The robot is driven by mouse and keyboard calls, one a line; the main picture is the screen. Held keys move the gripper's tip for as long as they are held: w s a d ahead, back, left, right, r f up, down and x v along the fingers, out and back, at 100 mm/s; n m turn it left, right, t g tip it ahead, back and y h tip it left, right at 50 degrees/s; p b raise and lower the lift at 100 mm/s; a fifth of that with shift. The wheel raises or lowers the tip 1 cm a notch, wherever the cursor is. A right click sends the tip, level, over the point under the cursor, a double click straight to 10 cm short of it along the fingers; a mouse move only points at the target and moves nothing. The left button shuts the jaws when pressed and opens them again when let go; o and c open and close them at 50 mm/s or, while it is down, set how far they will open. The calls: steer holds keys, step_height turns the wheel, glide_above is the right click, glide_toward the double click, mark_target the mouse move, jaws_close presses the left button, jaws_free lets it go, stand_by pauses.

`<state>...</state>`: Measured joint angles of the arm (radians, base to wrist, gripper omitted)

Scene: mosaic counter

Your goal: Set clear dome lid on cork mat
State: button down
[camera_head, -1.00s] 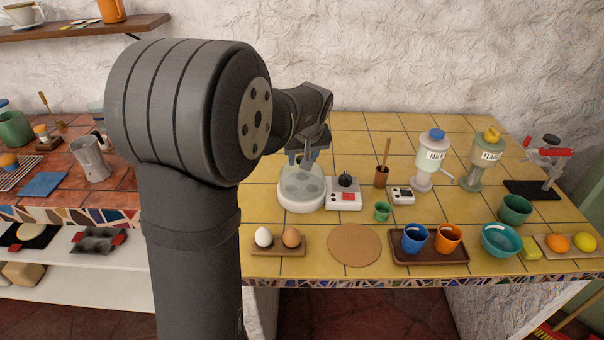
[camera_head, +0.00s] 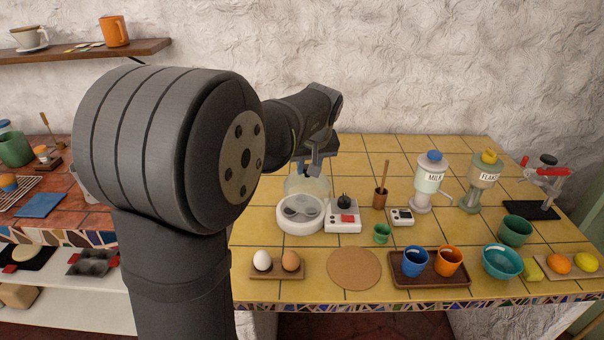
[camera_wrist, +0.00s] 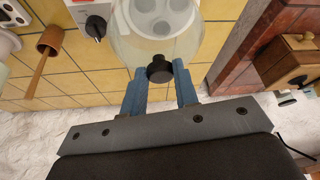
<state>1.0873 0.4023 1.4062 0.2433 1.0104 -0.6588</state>
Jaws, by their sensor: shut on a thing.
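My gripper (camera_wrist: 160,82) is shut on the black knob of the clear dome lid (camera_wrist: 142,47) in the wrist view. In the head view the lid (camera_head: 306,184) hangs from my gripper (camera_head: 314,168), lifted and set back from the round white egg cooker base (camera_head: 300,228), whose top with dark round cups is uncovered. The round cork mat (camera_head: 354,269) lies bare at the front of the counter, to the right of and in front of the base.
An egg holder (camera_head: 277,270) with a white and a brown egg is left of the mat. A brown tray (camera_head: 430,282) with blue and orange cups is right of it. A white box with a black knob (camera_head: 343,216) and a small green cup (camera_head: 381,233) stand behind it.

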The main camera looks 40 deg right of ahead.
steer(key=s+r, duration=0.5)
steer(key=s, duration=0.4)
steer(key=s+a+f+m+g+h, duration=0.25)
steer(key=s+f+m, duration=0.3)
steer(key=s, duration=0.45)
step_height(320, 180, down, 6)
steer(key=t, duration=0.1)
steer(key=shift+s+a+y, duration=0.15)
steer(key=shift+a+y, duration=0.2)
steer(key=shift+a, duration=0.1)
steer(key=shift+f+m, duration=0.25)
steer(key=shift+f, duration=0.75)
stand_by(1.4)
steer(key=c, duration=1)
jaws_free()
steer(key=shift+c, duration=0.2)
step_height(320, 180, up, 7)
